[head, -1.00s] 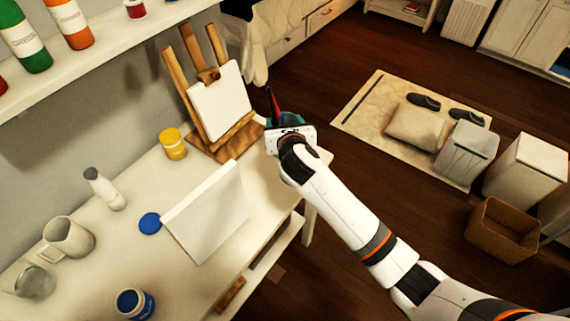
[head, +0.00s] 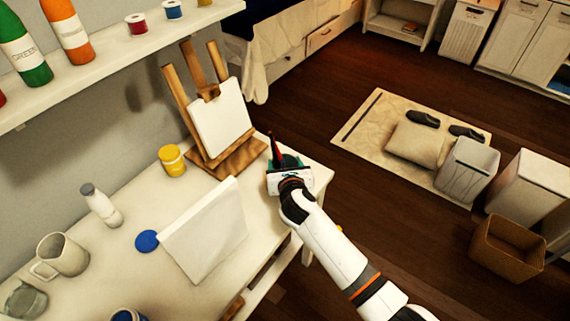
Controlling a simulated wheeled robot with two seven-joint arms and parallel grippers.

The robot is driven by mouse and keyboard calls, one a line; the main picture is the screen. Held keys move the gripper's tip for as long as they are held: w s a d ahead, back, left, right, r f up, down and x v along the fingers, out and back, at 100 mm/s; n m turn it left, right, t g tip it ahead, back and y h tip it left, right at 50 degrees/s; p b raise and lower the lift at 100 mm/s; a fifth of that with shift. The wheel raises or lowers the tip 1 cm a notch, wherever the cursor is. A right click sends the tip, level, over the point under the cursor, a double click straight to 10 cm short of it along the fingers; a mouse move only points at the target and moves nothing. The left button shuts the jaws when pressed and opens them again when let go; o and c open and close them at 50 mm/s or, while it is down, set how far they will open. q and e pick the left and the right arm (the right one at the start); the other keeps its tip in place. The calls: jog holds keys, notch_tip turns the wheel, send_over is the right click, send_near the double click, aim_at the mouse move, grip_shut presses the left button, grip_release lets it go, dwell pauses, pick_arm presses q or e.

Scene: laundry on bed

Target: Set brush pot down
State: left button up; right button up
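The brush pot (head: 291,160) shows as a small teal shape with a dark red and black brush (head: 276,150) rising from it. It is at the far right end of the white table (head: 315,178), to the right of the easel. My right gripper (head: 287,170) is at the pot, and its white body hides most of it. The fingers are hidden, but the pot has moved along with the gripper, so it appears held. I cannot tell whether the pot's base touches the tabletop. My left gripper is not in view.
A wooden easel (head: 190,88) with a white canvas stands left of the pot. A yellow jar (head: 172,160), a leaning white canvas (head: 205,232), a blue lid (head: 147,241), a bottle (head: 101,206) and a mug (head: 62,255) stand on the table. A shelf (head: 110,60) hangs above.

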jog(key=o, duration=1.3)
jog(key=shift+c, duration=0.2)
jog(key=shift+s+r, duration=0.1)
jog(key=shift+r, duration=0.1)
jog(key=p+v, duration=0.1)
jog(key=v, duration=1)
jog(key=shift+s, duration=0.4)
jog(key=shift+d, duration=0.1)
